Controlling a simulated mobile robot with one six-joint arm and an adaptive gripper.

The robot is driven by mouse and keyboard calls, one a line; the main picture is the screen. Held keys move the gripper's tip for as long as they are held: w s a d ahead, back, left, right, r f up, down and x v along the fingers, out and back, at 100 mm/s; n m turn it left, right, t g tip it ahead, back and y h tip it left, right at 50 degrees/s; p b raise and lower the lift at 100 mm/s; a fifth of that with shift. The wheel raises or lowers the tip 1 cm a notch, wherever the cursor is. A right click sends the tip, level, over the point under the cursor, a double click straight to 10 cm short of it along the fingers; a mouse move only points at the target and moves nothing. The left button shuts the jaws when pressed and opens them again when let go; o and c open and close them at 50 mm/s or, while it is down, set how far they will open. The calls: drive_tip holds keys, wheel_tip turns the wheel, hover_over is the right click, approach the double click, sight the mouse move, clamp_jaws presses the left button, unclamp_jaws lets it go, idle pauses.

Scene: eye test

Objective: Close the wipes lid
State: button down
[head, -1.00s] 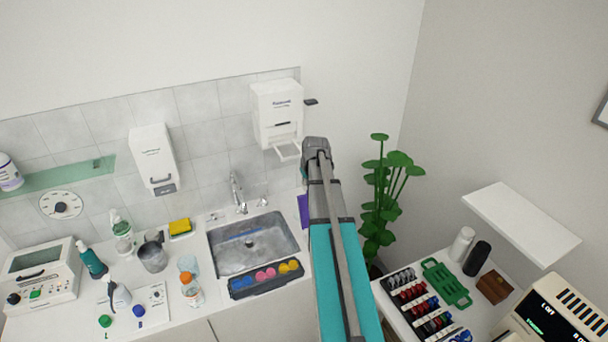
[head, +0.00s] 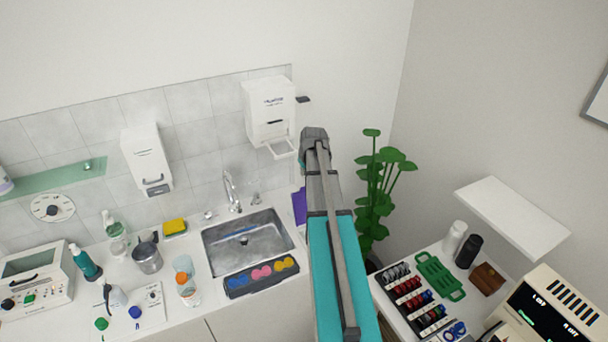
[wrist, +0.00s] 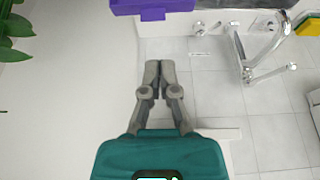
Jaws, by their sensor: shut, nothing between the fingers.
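My gripper (wrist: 160,75) is shut and empty in the wrist view, with its fingertips together in front of the pale wall and tiles. In the head view my arm reaches up the middle and its fingers cannot be made out. A purple object (head: 299,206) stands at the right end of the sink counter, partly hidden by my arm. It also shows at the top of the wrist view (wrist: 152,9), apart from my fingertips. I cannot tell whether it is the wipes pack, and no wipes lid can be made out.
A white dispenser (head: 270,108) hangs on the wall just left of my arm's end. The sink (head: 248,240), tap (head: 231,192) and bottles are to the left. A plant (head: 378,195) stands close on the right, with a white shelf (head: 512,216) farther right.

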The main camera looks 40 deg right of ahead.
drive_tip(key=b+x, duration=0.8)
drive_tip(key=x, duration=0.1)
idle(0.4)
drive_tip(key=shift+f, duration=0.1)
drive_tip(key=shift+s, duration=0.1)
idle(0.4)
